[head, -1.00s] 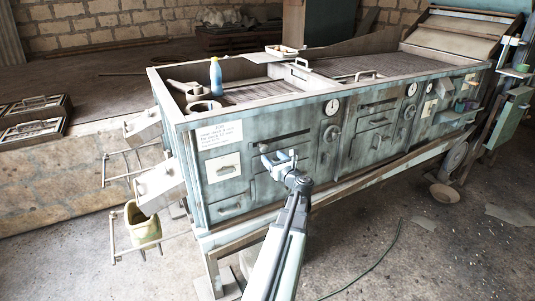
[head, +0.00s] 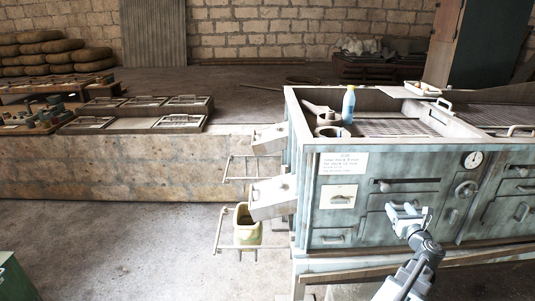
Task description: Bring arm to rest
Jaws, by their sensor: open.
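My gripper (head: 408,212) is at the lower right of the head view, at the end of my raised arm. It is open, and I see nothing between its fingers. It appears in front of the drawer fronts of the long teal machine cabinet (head: 385,167). I cannot tell how much space lies between the gripper and the cabinet.
A blue bottle (head: 348,105) stands on the cabinet top. Metal boxes (head: 272,196) and a yellowish bucket (head: 247,229) stick out from its left end. A low stone ledge (head: 120,168) with trays lies left.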

